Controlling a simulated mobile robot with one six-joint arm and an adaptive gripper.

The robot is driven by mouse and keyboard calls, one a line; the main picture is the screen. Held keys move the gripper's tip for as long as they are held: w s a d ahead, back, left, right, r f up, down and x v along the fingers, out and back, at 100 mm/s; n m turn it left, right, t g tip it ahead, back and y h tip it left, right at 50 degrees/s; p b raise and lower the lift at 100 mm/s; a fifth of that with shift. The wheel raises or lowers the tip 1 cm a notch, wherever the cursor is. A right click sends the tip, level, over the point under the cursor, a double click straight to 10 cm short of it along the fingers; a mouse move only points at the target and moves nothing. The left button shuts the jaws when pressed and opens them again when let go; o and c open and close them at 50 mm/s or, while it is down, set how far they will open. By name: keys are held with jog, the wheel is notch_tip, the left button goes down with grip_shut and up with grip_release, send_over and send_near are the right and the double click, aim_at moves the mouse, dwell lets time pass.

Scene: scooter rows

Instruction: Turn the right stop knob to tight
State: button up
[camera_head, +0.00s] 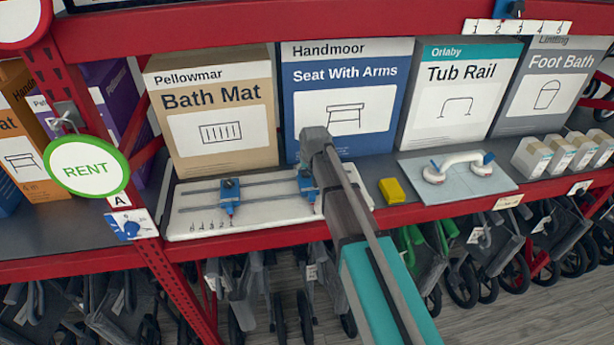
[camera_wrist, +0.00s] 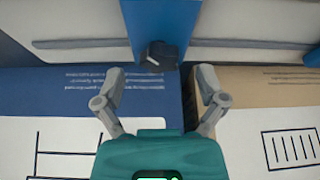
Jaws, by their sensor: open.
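The white stop board (camera_head: 190,220) lies on the shelf with two grey rails. The left blue stop (camera_head: 230,192) shows whole, with a small reddish tip below it. The right blue stop (camera_head: 305,186) is partly covered by my arm. In the wrist view, the right stop (camera_wrist: 160,18) carries a dark knob (camera_wrist: 159,55) with a pale mark line. My gripper (camera_wrist: 160,72) is open, one finger either side of the knob's line, with gaps between fingers and knob. Its fingertips are not clear in the head view.
Bath Mat (camera_head: 210,110) and Seat With Arms (camera_head: 345,95) boxes stand close behind the board. A yellow block (camera_head: 392,190) and a white rail on a plate (camera_head: 460,172) lie to the right. A round RENT sign (camera_head: 87,166) hangs at the left post.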

jog(key=shift+w+a+f+b, duration=0.1)
jog(key=shift+w+f+b, duration=0.15)
jog(key=shift+f, duration=0.3)
jog(key=shift+s, duration=0.1)
jog(key=c, duration=1.1)
jog(key=shift+c, duration=0.2)
jog(key=shift+m, duration=0.3)
jog(key=shift+m+h, duration=0.3)
jog(key=shift+m, duration=0.4)
